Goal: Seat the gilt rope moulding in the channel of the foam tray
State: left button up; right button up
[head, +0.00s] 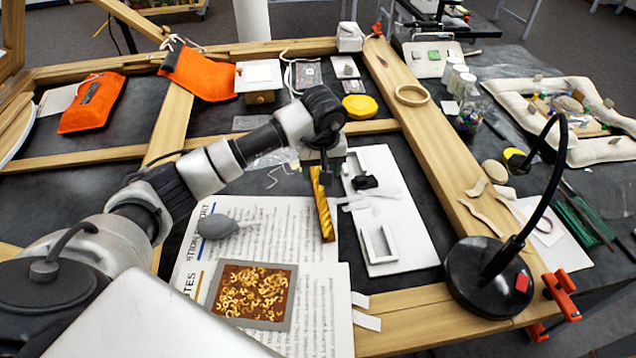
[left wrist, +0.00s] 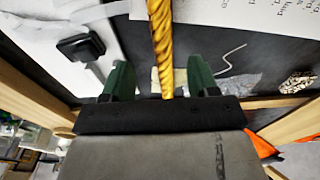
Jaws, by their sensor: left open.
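The gilt rope moulding (head: 323,208) is a gold twisted bar at the middle of the head view. Its near end is over the printed sheets, and its far end is below my left gripper (head: 324,172). In the left wrist view, the moulding (left wrist: 162,40) runs between the two green fingers of my left gripper (left wrist: 162,80), which are open with a gap on each side. The white foam tray (head: 405,232) lies just right of the moulding, with a rectangular recess at its near end. A black block (head: 365,182) and pale strips partly cover it. My right gripper is not in view.
Printed sheets (head: 313,300) with a brown panel of gold fragments (head: 252,292) lie in front. A grey blower bulb (head: 217,226) is to the left. A black lamp (head: 488,275) stands at right. Wooden beams (head: 440,150) frame the dark worktop.

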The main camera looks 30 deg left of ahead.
aim_at(318, 186)
pick_arm(q)
jog(key=f, duration=0.1)
jog(key=f+p, duration=0.1)
jog(key=f, duration=0.3)
jog(key=shift+w+a, duration=0.25)
jog(key=shift+a, duration=0.15)
jog(key=shift+r, duration=0.1)
jog(key=c, duration=1)
jog(key=shift+c, duration=0.2)
